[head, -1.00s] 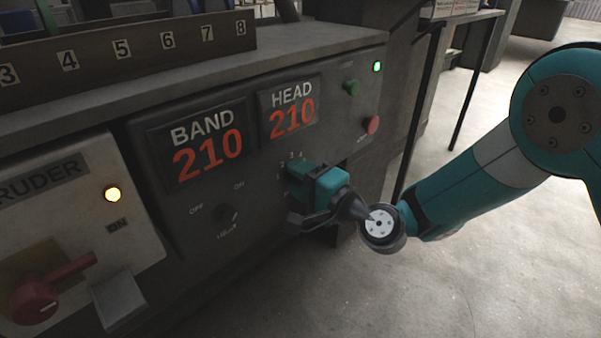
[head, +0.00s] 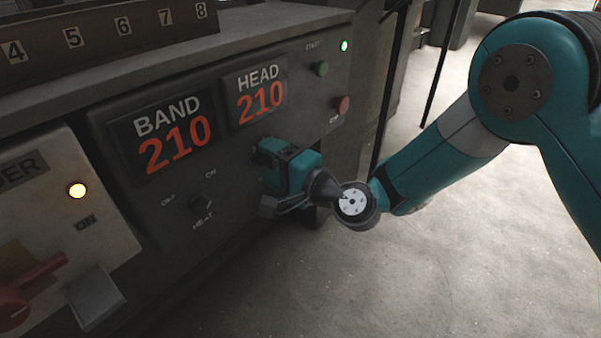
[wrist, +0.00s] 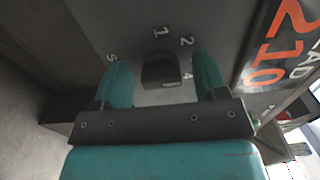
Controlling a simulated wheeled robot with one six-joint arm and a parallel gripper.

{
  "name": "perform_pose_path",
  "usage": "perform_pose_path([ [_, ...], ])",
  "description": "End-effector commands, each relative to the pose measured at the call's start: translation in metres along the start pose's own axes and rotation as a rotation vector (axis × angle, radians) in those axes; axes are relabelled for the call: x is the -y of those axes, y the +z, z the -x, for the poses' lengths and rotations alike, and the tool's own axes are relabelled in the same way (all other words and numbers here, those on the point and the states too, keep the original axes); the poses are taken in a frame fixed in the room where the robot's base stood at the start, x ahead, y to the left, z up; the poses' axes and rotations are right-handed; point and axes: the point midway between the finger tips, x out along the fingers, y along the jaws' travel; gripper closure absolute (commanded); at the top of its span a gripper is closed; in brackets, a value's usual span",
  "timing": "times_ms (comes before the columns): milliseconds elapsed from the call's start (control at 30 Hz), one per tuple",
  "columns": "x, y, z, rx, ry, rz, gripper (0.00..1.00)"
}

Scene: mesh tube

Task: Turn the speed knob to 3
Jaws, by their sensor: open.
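The speed knob (wrist: 160,70) is a small dark knob on the grey panel. In the wrist view it lies between the two teal fingers of my gripper (wrist: 161,63), with a gap on each side. Digits 1, 2, 4 and 5 show around it; I cannot tell which one the knob points to. In the head view my gripper (head: 268,168) is at the panel below the HEAD display and hides the knob and its digits. My gripper is open.
The HEAD display (head: 258,96) and BAND display (head: 165,137) both read 210. The heat knob (head: 203,201) is left of my gripper. A green button (head: 321,69) and a red button (head: 342,105) are at upper right. Open floor lies right of the panel.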

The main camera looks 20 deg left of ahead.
Motion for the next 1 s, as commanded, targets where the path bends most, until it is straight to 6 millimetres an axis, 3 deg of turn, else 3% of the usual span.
perform_pose_path([
  [233,-0.003,-0.001,0.019,-0.001,0.004,-0.003,0.34],
  [567,-0.009,-0.001,0.093,-0.005,-0.001,-0.001,0.34],
  [1000,-0.006,-0.001,0.154,-0.005,-0.002,0.002,0.34],
])
